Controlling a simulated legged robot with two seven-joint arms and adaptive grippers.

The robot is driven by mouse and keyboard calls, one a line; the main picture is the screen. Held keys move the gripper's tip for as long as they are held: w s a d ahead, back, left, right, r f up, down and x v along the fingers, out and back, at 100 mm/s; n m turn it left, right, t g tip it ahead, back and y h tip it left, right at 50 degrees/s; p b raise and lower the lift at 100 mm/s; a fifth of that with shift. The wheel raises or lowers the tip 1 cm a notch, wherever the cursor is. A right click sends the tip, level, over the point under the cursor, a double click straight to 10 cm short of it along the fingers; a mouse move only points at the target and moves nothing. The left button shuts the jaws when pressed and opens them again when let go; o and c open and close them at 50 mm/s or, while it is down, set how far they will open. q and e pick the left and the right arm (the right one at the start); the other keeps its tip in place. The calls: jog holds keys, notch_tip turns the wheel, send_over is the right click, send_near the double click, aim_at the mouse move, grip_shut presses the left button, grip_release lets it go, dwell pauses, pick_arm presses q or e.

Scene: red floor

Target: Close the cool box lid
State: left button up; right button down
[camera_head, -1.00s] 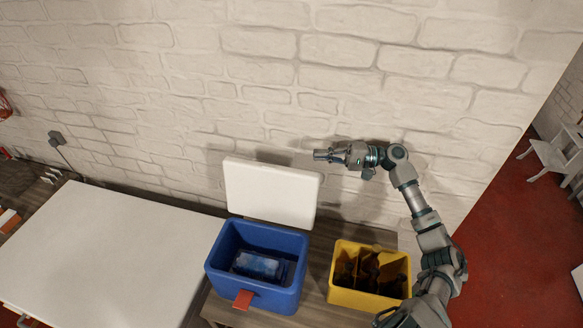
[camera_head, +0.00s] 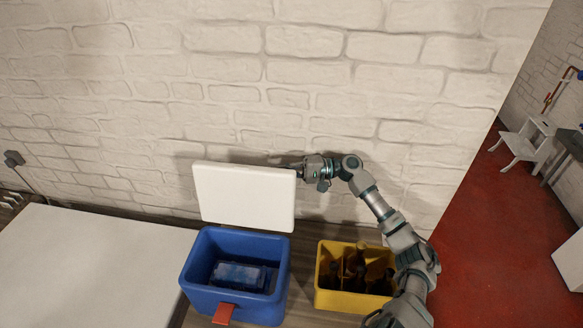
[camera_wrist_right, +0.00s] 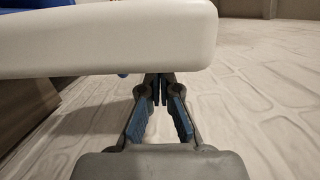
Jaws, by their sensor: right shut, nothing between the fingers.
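The blue cool box (camera_head: 198,292) stands on the wooden surface in the head view, with a red latch (camera_head: 223,314) on its front and a blue pack (camera_head: 240,275) inside. Its white lid (camera_head: 243,197) stands open, upright near the brick wall. My right gripper (camera_head: 283,162) is shut and empty at the lid's upper right corner; its fingertips are partly hidden behind the lid. In the right wrist view the lid edge (camera_wrist_right: 110,45) crosses the top, with the closed fingers (camera_wrist_right: 160,90) at it, between lid and wall. I cannot tell whether they touch. My left gripper is not in view.
A yellow bin (camera_head: 350,300) holding dark bottles stands right of the cool box, below my right arm. A white table top (camera_head: 90,270) lies at the left. The brick wall (camera_head: 300,80) is close behind. A white step stool (camera_head: 525,145) stands far right on red floor.

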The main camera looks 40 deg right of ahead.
aim_at(266, 170)
jog(key=p+x, duration=0.1)
jog(key=x, duration=0.2)
jog(key=shift+w+a, duration=0.25)
jog(key=shift+w, duration=0.2)
jog(key=shift+d+f, duration=0.1)
